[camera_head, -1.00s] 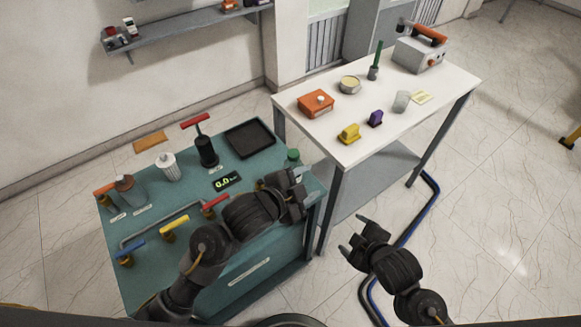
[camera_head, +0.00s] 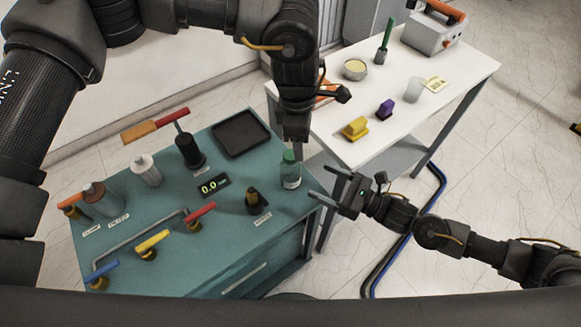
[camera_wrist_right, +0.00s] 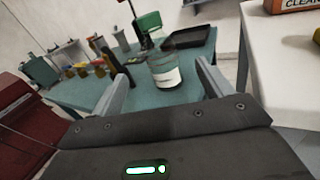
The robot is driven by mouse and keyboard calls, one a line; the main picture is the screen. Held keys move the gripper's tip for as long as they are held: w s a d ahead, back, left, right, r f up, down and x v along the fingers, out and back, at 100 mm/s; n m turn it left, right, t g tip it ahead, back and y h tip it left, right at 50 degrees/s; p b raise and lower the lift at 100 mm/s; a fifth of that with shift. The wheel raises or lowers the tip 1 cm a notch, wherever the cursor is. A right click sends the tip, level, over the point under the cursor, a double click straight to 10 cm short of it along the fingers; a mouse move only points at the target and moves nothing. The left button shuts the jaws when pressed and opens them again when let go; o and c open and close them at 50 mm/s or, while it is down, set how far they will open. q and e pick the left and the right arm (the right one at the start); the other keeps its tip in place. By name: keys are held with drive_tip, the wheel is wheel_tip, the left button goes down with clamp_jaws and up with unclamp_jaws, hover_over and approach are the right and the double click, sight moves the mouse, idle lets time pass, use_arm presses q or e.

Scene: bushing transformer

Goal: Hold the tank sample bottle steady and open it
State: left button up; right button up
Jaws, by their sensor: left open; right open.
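The bench also bears a black tray (camera_head: 241,134), a display (camera_head: 213,186), a black valve (camera_head: 256,202) beside the bottle, and several coloured handles.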

sight(300, 171)
use_arm(q)
drive_tip(key=shift+w+a+r+y, duration=0.25)
drive_tip(key=shift+w+a+r, duration=0.2)
drive_tip(key=shift+a, duration=0.15)
drive_tip(key=shift+w+a+r+y, duration=0.25)
drive_tip(key=shift+w+a+r, duration=0.15)
drive_tip(key=shift+a, duration=0.2)
use_arm(e)
drive_tip(key=shift+d+n, duration=0.25)
drive_tip(key=shift+n, duration=0.45)
use_arm(q)
drive_tip(key=shift+d, duration=0.1)
use_arm(e)
drive_tip(key=x, duration=1.1)
drive_tip(key=shift+s+r, duration=0.1)
drive_tip(key=shift+s, duration=0.1)
